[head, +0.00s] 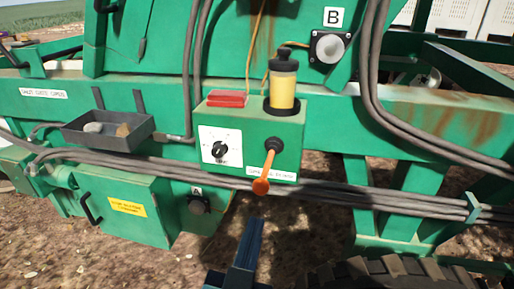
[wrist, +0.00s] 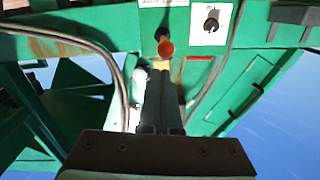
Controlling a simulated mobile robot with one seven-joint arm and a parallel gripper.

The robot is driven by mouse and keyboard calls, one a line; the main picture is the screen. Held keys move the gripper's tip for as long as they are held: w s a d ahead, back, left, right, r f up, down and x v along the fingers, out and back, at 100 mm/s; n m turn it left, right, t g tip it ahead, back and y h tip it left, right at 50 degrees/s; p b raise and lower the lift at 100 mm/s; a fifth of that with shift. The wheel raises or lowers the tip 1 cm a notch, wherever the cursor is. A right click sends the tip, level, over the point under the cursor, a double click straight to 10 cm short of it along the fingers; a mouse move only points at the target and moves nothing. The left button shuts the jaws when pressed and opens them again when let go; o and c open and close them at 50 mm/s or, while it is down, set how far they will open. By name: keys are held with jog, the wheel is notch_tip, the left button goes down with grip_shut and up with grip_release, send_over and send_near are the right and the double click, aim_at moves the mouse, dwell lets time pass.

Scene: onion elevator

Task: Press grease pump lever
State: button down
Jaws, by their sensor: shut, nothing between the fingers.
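The grease pump lever (head: 265,170) sticks out from the front of a green box (head: 240,158) on the machine. Its black pivot is at the top, and its orange handle hangs down and ends in a round knob. A clear reservoir with yellow grease (head: 283,88) stands on the box. My gripper (head: 256,223) is shut and empty, below the lever, with a visible gap to the knob in the head view. In the wrist view, the orange knob (wrist: 166,48) shows just beyond the shut fingertips (wrist: 161,72). Contact there cannot be told.
Left of the lever are a black dial (head: 220,149) and a red block (head: 227,98) on the box. A grey tray (head: 108,130) holds small items. Thick cables (head: 340,195) run behind the lever. A tyre (head: 400,273) is at lower right.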

notch_tip(320, 180, up, 11)
jog(key=w+a+n+g+p, duration=0.2)
jog(key=g+p, duration=0.3)
jog(key=p, duration=1.5)
jog(key=shift+w+a+r+n, duration=0.2)
jog(key=shift+a+n, duration=0.2)
jog(key=shift+a, duration=0.05)
jog(key=shift+f, duration=0.1)
jog(key=w+d+f+p, duration=0.3)
jog(key=w+f+p, duration=0.2)
jog(key=w+f, duration=0.2)
jog(key=shift+w+d+f, duration=0.15)
jog(key=shift+w+f, duration=0.15)
jog(key=shift+f, duration=0.25)
jog(key=shift+f+b, duration=0.15)
jog(key=shift+b, duration=0.2)
